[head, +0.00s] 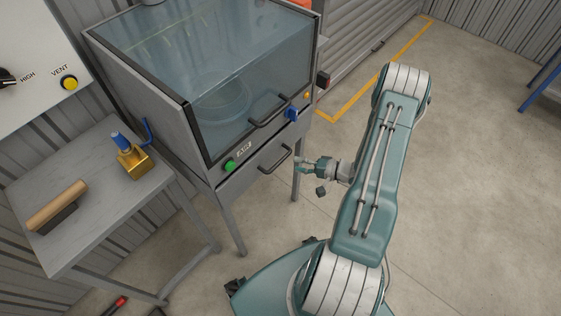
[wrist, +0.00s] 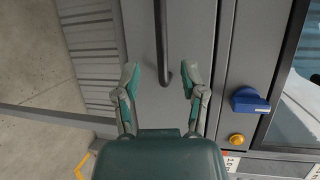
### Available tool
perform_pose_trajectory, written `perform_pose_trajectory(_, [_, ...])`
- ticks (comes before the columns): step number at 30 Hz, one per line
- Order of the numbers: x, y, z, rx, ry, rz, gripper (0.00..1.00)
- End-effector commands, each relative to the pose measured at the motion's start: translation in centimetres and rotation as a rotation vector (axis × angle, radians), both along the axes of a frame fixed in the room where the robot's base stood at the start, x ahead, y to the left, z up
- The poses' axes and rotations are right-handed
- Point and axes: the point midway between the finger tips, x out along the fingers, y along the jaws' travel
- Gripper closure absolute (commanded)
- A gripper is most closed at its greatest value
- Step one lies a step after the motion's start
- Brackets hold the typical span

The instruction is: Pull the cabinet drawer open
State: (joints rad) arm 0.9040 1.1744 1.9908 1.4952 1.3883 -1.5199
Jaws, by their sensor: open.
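The grey cabinet (head: 130,75) has a drawer (head: 235,190) below its glass front, and the drawer appears closed. A dark bar handle (head: 276,160) is on the drawer front. My gripper (head: 302,168) is just right of this handle in the head view. In the wrist view my gripper (wrist: 160,76) is open, with one finger on each side of the handle (wrist: 162,40). The handle's near end lies between the fingertips. No contact shows, and I cannot tell how deep the fingers reach. The drawer front (wrist: 195,35) fills the middle of the wrist view.
The glass front has its own handle (head: 268,112) above. A blue knob (head: 292,114) and green button (head: 230,165) are nearby. A side table (head: 100,190) holds a brass-coloured block (head: 134,163) and wooden-handled tool (head: 57,206). Open floor (head: 470,170) lies to the right.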

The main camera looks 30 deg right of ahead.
Motion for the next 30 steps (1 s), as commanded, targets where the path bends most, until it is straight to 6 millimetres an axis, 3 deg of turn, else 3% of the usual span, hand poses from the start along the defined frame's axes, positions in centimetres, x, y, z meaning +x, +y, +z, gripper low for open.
perform_pose_trajectory(9, [3.9, 3.8, -0.9, 0.0, 0.001, 0.005, 0.46])
perform_pose_trajectory(22, [4.8, 4.5, -1.1, 0.001, 0.001, 0.001, 0.46])
perform_pose_trajectory(24, [4.7, 4.5, -1.1, 0.001, 0.001, 0.001, 0.77])
perform_pose_trajectory(26, [4.7, 4.5, -1.1, 0.001, 0.001, 0.001, 1.0])
perform_pose_trajectory(30, [4.7, 4.5, -1.2, 0.0, 0.002, 0.001, 1.0])
